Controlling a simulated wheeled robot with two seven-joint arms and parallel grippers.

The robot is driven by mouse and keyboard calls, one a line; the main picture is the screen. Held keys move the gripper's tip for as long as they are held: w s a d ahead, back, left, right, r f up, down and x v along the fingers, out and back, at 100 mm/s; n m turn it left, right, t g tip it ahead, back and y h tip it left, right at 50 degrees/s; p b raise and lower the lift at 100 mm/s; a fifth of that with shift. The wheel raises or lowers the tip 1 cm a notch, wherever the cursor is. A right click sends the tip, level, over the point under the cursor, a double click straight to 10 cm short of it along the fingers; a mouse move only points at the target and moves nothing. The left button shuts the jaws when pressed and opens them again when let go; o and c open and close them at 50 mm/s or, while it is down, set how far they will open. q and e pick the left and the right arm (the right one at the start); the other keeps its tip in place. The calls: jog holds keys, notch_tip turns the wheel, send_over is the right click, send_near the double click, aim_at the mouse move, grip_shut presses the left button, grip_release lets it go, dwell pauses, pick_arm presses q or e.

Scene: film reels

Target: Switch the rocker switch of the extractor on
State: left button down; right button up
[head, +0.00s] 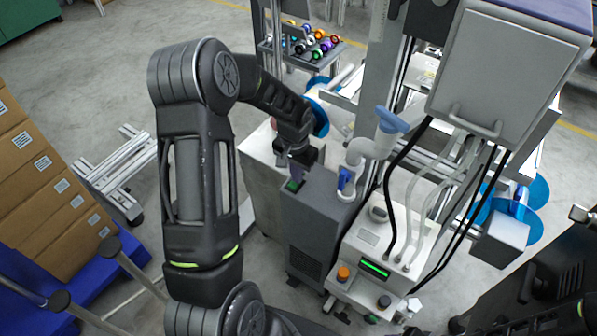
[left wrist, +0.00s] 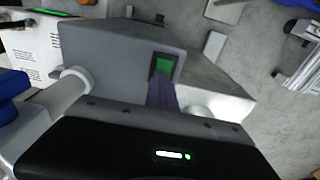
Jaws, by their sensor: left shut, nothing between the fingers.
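The extractor is a dark grey box (head: 318,214) with a white pipe on its top, in the middle of the head view. Its green rocker switch (head: 292,185) sits on the top near the left corner. My left gripper (head: 296,176) is shut and empty, pointing down with its fingertips right at the switch. In the left wrist view the green rocker (left wrist: 164,66) shows in a dark frame, just beyond the fingertips (left wrist: 162,84). The fingers hide its near part, so I cannot tell whether they touch it or which way it is tilted. My right gripper is not clearly in view.
A blue-handled valve (head: 344,180) and white pipe (head: 362,152) stand close right of the gripper. A white unit with a green display (head: 375,268) and hoses stands to the right. Cardboard boxes (head: 40,185) stand at the left.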

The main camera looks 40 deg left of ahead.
aim_at(291, 186)
pick_arm(q)
jog(key=shift+s+f+g, duration=0.3)
jog(key=shift+s+f, duration=0.25)
jog(key=shift+s, duration=0.3)
jog(key=shift+a+r+p, duration=0.1)
jog(key=shift+r+p, duration=0.25)
jog(key=shift+r, duration=0.15)
jog(key=r+p, duration=0.1)
jog(key=r, duration=0.1)
jog(key=w+r+p, duration=0.1)
jog(key=r, duration=0.1)
jog(key=shift+r, duration=0.25)
notch_tip(291, 186, up, 10)
jog(key=shift+s+f+b, duration=0.15)
jog(key=shift+f+b, duration=0.1)
jog(key=shift+b, duration=0.1)
jog(key=s+t+b, duration=0.1)
jog(key=b, duration=0.7)
jog(key=shift+s+a+t, duration=0.1)
jog(key=shift+s+t, duration=0.15)
jog(key=shift+t, duration=0.15)
